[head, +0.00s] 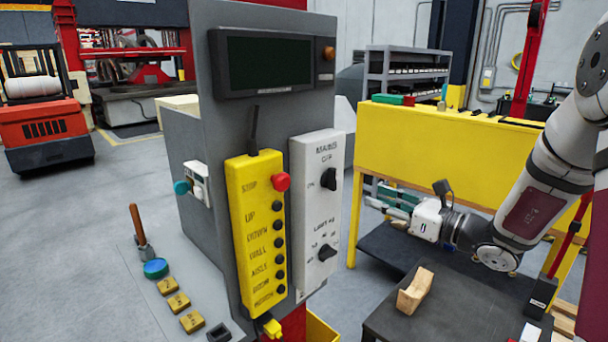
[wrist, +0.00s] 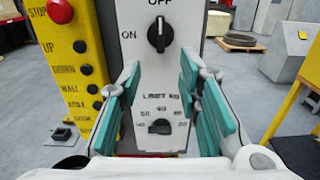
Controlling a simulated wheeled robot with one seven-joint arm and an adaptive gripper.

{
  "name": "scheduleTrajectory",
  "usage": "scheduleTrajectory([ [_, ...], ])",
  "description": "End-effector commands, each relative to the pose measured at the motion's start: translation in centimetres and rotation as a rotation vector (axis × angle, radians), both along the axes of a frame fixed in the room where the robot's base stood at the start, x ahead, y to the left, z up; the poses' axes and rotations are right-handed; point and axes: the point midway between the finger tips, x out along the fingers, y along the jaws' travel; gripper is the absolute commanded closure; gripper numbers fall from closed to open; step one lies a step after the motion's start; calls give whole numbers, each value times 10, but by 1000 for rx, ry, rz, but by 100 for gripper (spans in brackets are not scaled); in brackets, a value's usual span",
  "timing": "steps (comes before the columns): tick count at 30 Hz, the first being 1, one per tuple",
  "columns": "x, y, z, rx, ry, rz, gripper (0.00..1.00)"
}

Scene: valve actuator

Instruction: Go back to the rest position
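My gripper (head: 392,204) is at the right in the head view, extended leftward towards the control panel (head: 213,143) and apart from it. In the wrist view its two teal-padded fingers (wrist: 160,112) are spread wide with nothing between them. Beyond them is the white switch box (head: 317,215), with a black MAINS knob (wrist: 159,35) and a lower black load-limit knob (wrist: 160,127). The yellow pendant (head: 258,232) with a red stop button (head: 281,182) hangs left of the white box.
A dark table (head: 440,312) with a wooden block (head: 415,290) stands below my arm. A yellow bench (head: 450,150) stands behind the arm. A lever (head: 139,226), a blue button (head: 156,268) and yellow buttons (head: 178,303) are on the console at lower left.

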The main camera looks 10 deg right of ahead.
Motion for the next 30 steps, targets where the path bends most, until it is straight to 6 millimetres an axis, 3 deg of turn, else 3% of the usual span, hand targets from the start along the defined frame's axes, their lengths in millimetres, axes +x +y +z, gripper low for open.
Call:
scheduleTrajectory([
  [5,-30,61,17,-194,-36,197,68],
  [9,-81,120,24,-470,-94,443,68],
  [12,-122,148,22,-679,-151,610,68],
  [15,-162,163,17,-892,-219,766,68],
  [20,-217,163,8,-1244,-345,989,68],
  [24,-253,146,5,-1563,-474,1155,68],
  [30,-280,108,13,-2003,-653,1322,68],
])
